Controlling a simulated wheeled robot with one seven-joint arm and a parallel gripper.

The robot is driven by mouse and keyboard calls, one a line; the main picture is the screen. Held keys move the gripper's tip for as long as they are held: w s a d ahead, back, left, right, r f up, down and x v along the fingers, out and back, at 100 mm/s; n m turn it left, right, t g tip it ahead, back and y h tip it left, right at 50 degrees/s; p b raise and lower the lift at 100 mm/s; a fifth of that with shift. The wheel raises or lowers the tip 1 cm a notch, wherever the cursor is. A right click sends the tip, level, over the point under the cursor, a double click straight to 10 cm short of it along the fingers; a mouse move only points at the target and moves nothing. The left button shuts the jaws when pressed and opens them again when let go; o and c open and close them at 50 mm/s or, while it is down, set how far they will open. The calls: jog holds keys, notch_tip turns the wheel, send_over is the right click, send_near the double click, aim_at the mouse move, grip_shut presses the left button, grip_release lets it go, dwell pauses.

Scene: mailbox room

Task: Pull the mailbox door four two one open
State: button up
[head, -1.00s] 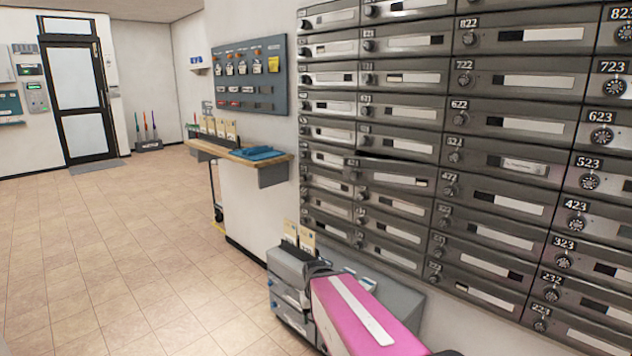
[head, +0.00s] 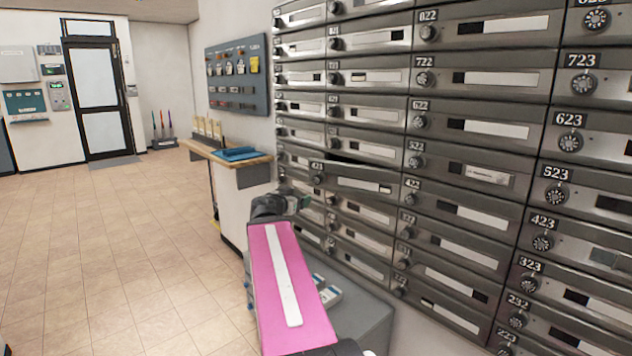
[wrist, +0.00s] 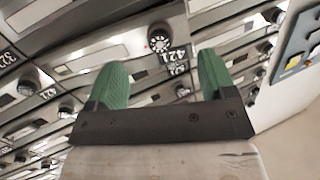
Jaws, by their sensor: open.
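The mailbox door four two one (head: 352,179) is in the second column from the left in the head view. A dark gap shows along its top edge, so it stands slightly ajar. In the wrist view its round dial knob (wrist: 159,39) and its number plate (wrist: 180,56) show just beyond my fingers. My gripper (wrist: 163,78) has two green fingers spread apart with nothing between them. In the head view my gripper (head: 296,204) is below and left of the door, partly hidden by my pink arm. I see no contact with the door.
A wall of grey mailboxes (head: 470,130) fills the right side. A wooden shelf (head: 232,160) with a blue cloth (head: 238,154) juts out left of it. A grey cabinet (head: 365,318) stands below the boxes. The tiled floor (head: 120,250) at left is clear.

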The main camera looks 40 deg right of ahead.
aim_at(316, 180)
jog(key=shift+m+h, duration=0.4)
jog(key=shift+h, duration=0.1)
jog(key=w+d+r, duration=0.1)
jog(key=d, duration=0.2)
jog(key=w+d+r, duration=0.1)
jog(key=d, duration=0.3)
jog(key=w+d+r, duration=0.1)
jog(key=d, duration=0.3)
jog(key=shift+w+d, duration=0.2)
jog(key=shift+d, duration=0.05)
jog(key=shift+c, duration=0.3)
